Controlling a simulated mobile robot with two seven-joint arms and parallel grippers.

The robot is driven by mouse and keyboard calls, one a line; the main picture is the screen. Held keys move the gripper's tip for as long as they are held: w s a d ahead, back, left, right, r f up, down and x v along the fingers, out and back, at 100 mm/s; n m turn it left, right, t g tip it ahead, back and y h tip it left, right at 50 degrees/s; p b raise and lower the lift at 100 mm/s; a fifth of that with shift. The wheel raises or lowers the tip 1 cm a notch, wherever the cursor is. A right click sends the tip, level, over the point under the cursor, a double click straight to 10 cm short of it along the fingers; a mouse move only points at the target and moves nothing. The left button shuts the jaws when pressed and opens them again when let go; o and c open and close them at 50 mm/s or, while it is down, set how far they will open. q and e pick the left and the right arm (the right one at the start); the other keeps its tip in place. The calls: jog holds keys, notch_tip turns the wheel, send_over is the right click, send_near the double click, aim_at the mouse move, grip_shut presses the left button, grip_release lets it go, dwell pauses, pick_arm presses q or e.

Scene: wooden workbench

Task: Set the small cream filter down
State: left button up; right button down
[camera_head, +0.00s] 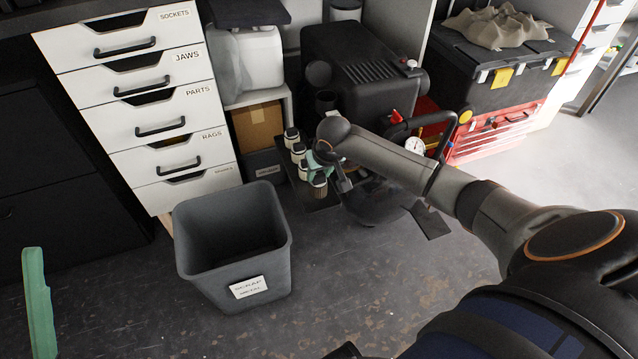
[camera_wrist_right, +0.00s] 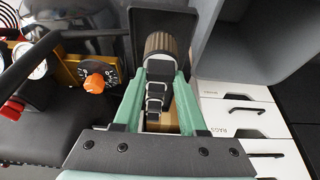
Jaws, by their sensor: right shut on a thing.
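The small cream filter, pleated with a dark cap, shows below my right gripper in the head view (camera_head: 320,187) and at the fingertips in the right wrist view (camera_wrist_right: 161,43). My right gripper (camera_head: 316,166) is shut on it; its green fingers converge there in the right wrist view (camera_wrist_right: 160,75). The filter is over or on a dark tray (camera_head: 322,203); I cannot tell whether its base touches. The tray's dark surface also shows in the wrist view (camera_wrist_right: 180,18). A green finger, apparently of my left gripper (camera_head: 38,300), stands at the left edge; its other finger is not visible.
Several white dark-capped containers (camera_head: 298,152) stand in a row beside the gripper. A grey bin (camera_head: 285,270) is on the floor in front. White labelled drawers (camera_head: 150,95) are at left. A black compressor with a gauge (camera_head: 414,146) is close behind the right arm.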

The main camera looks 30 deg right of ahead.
aim_at(320, 178)
jog(key=shift+w+d+f, duration=0.1)
jog(key=shift+w+f, duration=0.05)
jog(key=shift+f, duration=0.05)
notch_tip(320, 178, down, 3)
jog(key=shift+w+f+b, duration=0.1)
jog(key=shift+f+b, duration=0.05)
jog(key=shift+b, duration=0.7)
pick_arm(q)
jog(key=shift+s+d+f+m+h, duration=0.15)
jog(key=shift+s+m+h, duration=0.3)
jog(key=shift+h, duration=0.25)
pick_arm(e)
jog(key=shift+c, duration=2.3)
grip_release()
jog(key=shift+f, duration=0.1)
